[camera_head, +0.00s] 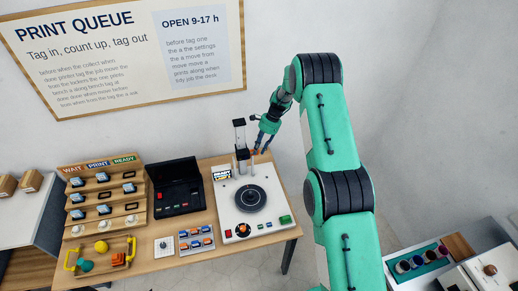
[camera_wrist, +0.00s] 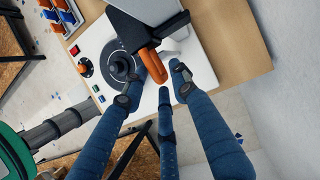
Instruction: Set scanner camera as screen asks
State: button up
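The scanner is a white base (camera_head: 228,220) with a black round turntable (camera_head: 250,198), which also shows in the wrist view (camera_wrist: 120,66). A post (camera_head: 239,134) rises at its back, carrying a dark camera block (camera_head: 243,154). An orange handle (camera_wrist: 152,62) sticks out from the dark block in the wrist view. My gripper (camera_head: 259,146) is beside the post on its right. In the wrist view its blue fingers (camera_wrist: 155,86) are spread apart around the handle's end; contact is unclear. A small screen (camera_head: 222,173) stands at the base's back left; its text is too small to read.
A black case (camera_head: 177,187), a switch panel (camera_head: 196,240) and a wooden rack (camera_head: 104,162) stand to the left. A wall lies close behind.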

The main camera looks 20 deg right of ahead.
grip_shut()
jog(key=shift+r, duration=0.1)
